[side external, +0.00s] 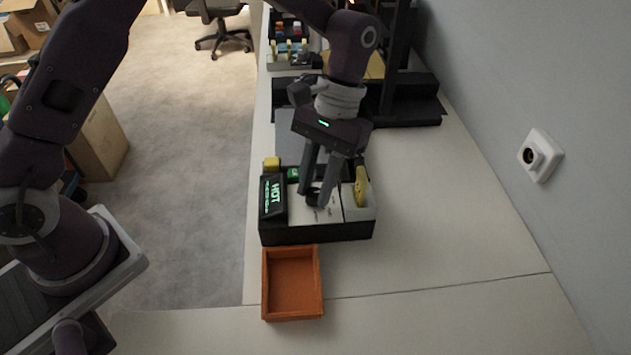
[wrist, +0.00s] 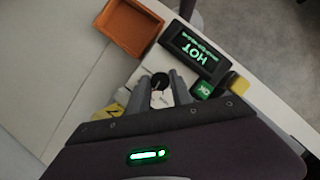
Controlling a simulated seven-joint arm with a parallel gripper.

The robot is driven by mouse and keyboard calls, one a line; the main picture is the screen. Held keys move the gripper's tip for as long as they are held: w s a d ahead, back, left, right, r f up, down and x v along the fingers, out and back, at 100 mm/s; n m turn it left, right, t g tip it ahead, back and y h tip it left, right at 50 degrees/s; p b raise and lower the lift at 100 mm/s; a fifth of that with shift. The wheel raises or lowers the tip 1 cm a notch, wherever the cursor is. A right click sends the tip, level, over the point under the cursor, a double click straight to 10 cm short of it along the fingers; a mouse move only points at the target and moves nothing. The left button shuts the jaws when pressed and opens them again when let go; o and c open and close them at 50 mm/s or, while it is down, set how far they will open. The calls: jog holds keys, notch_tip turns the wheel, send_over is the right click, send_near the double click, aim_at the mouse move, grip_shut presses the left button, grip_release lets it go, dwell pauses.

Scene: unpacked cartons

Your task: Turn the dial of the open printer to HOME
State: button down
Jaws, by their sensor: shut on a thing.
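The open printer (side external: 318,235) stands on the white table, a black box with a light top panel. Its lit display (side external: 273,197) reads HOT in green and also shows in the wrist view (wrist: 195,52). The black dial (wrist: 159,82) sits on the light panel between my fingers. My gripper (side external: 320,198) points down over this panel, and in the wrist view its two grey fingers (wrist: 170,92) are shut on the dial. In the side view the fingers partly hide the dial. Its marks are too small to read.
A green OK button (wrist: 204,90) and a yellow knob (side external: 271,163) are near the display. A yellow part (side external: 361,187) stands at the printer's right. An empty orange tray (side external: 292,284) lies in front. The table at right is clear.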

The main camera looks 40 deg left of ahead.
jog(key=shift+m, duration=0.5)
jog(key=c, duration=1.1)
grip_release()
jog(key=shift+c, duration=0.2)
jog(key=shift+r, duration=0.1)
jog(key=v, duration=0.6)
jog(key=shift+w+d, duration=0.1)
jog(key=shift+d, duration=0.05)
jog(key=shift+w+r, duration=0.1)
jog(key=shift+r, duration=0.35)
